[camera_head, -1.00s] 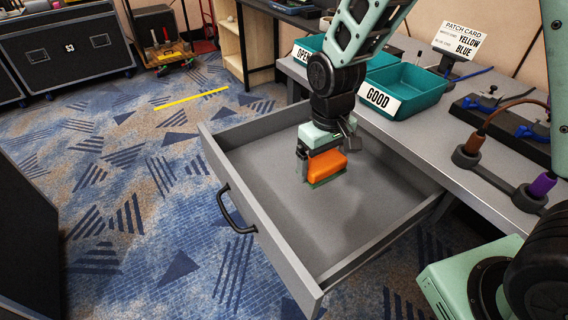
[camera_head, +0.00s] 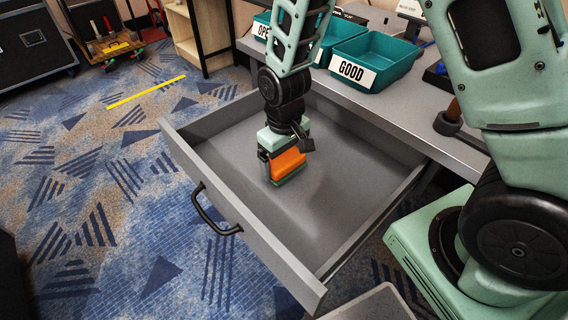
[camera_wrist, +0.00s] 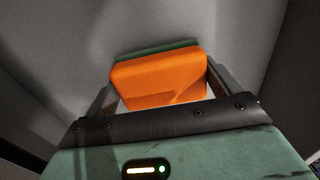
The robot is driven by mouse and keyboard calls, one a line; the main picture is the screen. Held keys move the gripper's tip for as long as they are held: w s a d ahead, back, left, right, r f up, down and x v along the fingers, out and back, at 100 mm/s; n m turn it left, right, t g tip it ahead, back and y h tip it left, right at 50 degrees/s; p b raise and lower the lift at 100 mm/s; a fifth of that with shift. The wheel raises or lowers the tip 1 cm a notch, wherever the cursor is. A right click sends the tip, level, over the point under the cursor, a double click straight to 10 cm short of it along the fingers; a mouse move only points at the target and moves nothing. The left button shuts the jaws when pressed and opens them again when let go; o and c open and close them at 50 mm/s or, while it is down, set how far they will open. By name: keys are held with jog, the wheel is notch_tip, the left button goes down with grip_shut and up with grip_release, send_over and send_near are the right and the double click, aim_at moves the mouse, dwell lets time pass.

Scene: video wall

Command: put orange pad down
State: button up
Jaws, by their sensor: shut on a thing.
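The orange pad (camera_head: 288,163) is an orange block with a thin green layer on its far face. My gripper (camera_head: 276,167) is shut on it inside the open grey drawer (camera_head: 345,185). In the wrist view the pad (camera_wrist: 160,78) sits between the two fingers of my gripper (camera_wrist: 158,88), its green side turned toward the drawer floor. The pad is low over the bare drawer floor; I cannot tell if it touches. The drawer is otherwise empty where it shows.
The drawer's front has a black handle (camera_head: 212,215). On the bench (camera_head: 420,119) behind it stand a teal bin marked GOOD (camera_head: 385,62) and another marked OPEN, partly behind my arm. A wooden shelf (camera_head: 196,42) stands at the back.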

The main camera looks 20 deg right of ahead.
jog(key=shift+f, duration=0.6)
jog(key=shift+f, duration=0.15)
jog(key=o, duration=0.7)
